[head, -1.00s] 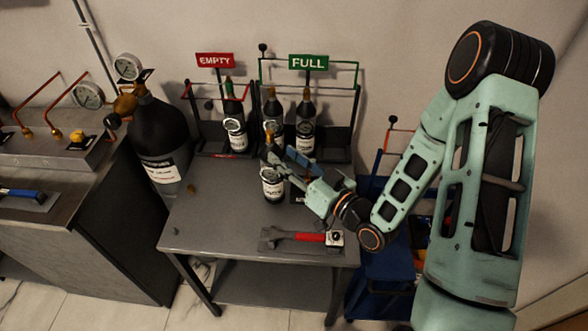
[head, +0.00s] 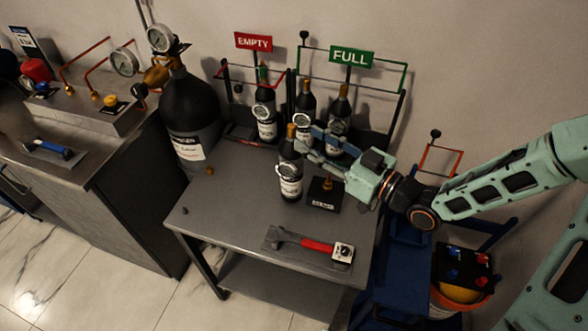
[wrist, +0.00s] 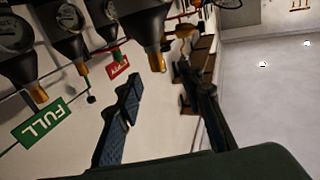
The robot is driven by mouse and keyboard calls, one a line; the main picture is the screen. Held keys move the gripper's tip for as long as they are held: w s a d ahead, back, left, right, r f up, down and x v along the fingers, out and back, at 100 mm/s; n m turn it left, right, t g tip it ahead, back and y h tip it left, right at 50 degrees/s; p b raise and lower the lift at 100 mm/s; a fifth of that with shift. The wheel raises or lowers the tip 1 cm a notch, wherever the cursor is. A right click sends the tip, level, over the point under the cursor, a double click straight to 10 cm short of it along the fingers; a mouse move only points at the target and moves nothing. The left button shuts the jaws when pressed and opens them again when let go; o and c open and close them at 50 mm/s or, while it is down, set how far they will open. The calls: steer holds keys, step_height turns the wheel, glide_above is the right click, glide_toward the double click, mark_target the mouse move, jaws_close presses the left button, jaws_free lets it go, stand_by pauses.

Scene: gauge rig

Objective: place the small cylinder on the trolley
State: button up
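The small cylinder (head: 290,176) is black with a white label and a brass top. It stands upright on the grey table, in front of the rack. My gripper (head: 301,140) is at its upper part, reaching in from the right. In the wrist view my gripper (wrist: 160,74) has its two dark fingers spread, with a black cylinder's brass neck (wrist: 155,52) showing between and just beyond the tips. Contact cannot be told. A blue frame (head: 402,262), apparently the trolley, stands right of the table, partly hidden by my arm.
Behind stand racked cylinders under the red EMPTY sign (head: 253,41) and green FULL sign (head: 351,57). A large black cylinder (head: 190,110) is at left. A red-handled tool (head: 318,246) and a black block (head: 325,195) lie on the table (head: 225,222).

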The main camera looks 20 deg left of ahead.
mark_target(291, 135)
steer(key=shift+w+f+p+x, duration=0.1)
steer(key=shift+f+p+x, duration=0.05)
steer(key=shift+x, duration=1)
steer(key=shift+w+f+p+x, duration=0.1)
steer(key=shift+f+p+x, duration=0.05)
steer(key=shift+x, duration=1)
steer(key=shift+f+p+x, duration=0.15)
steer(key=shift+f+x, duration=0.05)
steer(key=shift+x, duration=0.95)
jaws_close()
steer(key=shift+r, duration=0.1)
